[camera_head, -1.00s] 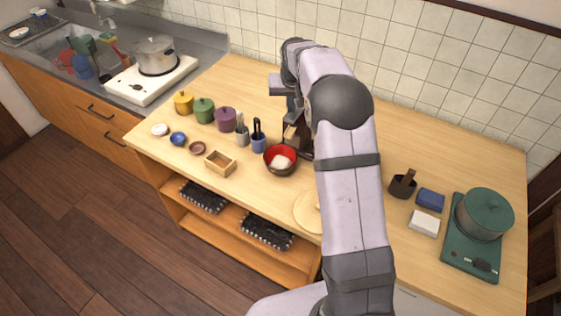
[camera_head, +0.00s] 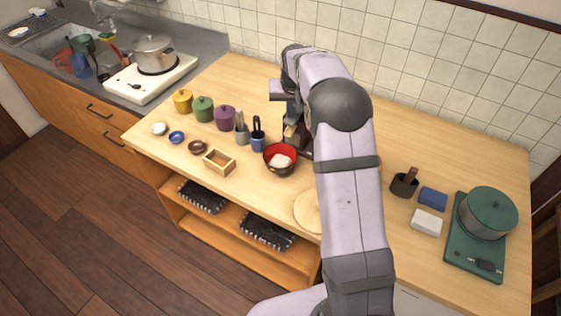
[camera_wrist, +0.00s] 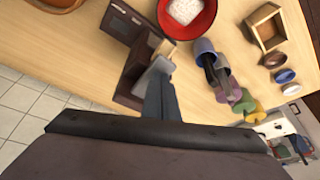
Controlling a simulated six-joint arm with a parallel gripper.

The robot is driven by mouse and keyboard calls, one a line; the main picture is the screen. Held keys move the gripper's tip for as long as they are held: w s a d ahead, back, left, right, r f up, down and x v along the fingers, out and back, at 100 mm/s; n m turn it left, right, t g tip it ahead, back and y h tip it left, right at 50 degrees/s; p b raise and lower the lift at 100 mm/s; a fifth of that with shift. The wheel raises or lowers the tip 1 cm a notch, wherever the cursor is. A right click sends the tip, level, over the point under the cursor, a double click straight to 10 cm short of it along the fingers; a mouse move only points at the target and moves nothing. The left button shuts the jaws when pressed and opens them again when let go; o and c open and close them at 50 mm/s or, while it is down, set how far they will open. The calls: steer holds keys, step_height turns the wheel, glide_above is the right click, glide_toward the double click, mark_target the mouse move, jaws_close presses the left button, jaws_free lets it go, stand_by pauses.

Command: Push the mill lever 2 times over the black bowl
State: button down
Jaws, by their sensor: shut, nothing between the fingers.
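The black bowl (camera_head: 281,165) has a red inside and holds a white mound. It stands in the middle of the counter and shows at the top of the wrist view (camera_wrist: 210,22). The dark brown mill (camera_head: 299,141) stands right behind it, partly hidden by my arm. In the wrist view the mill's dark body (camera_wrist: 128,88) shows beside my fingers, with a pale wooden lever (camera_wrist: 166,47) at their tips. My gripper (camera_wrist: 160,66) is shut and empty, over the mill at the lever. I cannot tell whether it touches the lever.
A blue cup with utensils (camera_head: 258,140) and a grey cup (camera_head: 242,133) stand left of the bowl. A wooden box (camera_head: 219,162) and several small dishes lie farther left. A round wooden board (camera_head: 308,212) lies in front, partly behind my arm. A green pot (camera_head: 487,211) stands at right.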

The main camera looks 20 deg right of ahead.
steer(key=shift+s+f, duration=0.1)
steer(key=shift+f, duration=0.4)
steer(key=shift+r, duration=0.15)
steer(key=shift+r+p, duration=1.4)
steer(key=shift+r, duration=0.4)
steer(key=shift+r, duration=0.1)
steer(key=shift+r+p, duration=2)
steer(key=shift+r, duration=0.4)
